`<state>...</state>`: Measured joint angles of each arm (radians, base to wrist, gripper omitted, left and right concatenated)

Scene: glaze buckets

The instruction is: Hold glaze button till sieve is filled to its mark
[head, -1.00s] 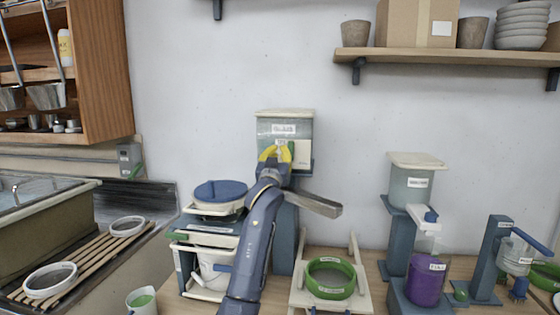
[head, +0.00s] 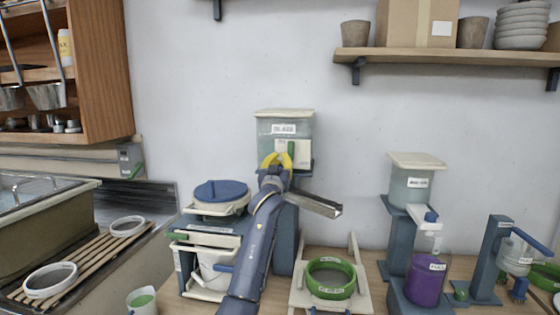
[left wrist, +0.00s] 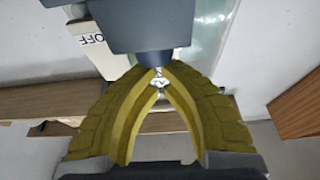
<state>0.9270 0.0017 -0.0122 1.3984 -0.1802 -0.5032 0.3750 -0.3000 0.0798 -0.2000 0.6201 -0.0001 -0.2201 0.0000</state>
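A pale glaze tank (head: 285,128) with a lidded top stands on a blue column against the wall. A cream panel with a small green part (head: 291,148) is on its front; I cannot tell for sure that this is the button. A grey chute (head: 318,205) slopes down to the right from it. The green-rimmed sieve (head: 331,292) sits on a pale stand below; its inside looks grey. My left gripper (head: 276,155) has its yellow fingers together just before the tank's front. In the left wrist view the fingertips (left wrist: 160,72) meet beneath a dark blue part; contact is unclear.
A white bucket (head: 214,270) and a blue-lidded tub (head: 220,193) stand left of my arm. A second dispenser (head: 410,188) with a purple-filled container (head: 425,285) stands right. A wall shelf (head: 450,58) with pots hangs above.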

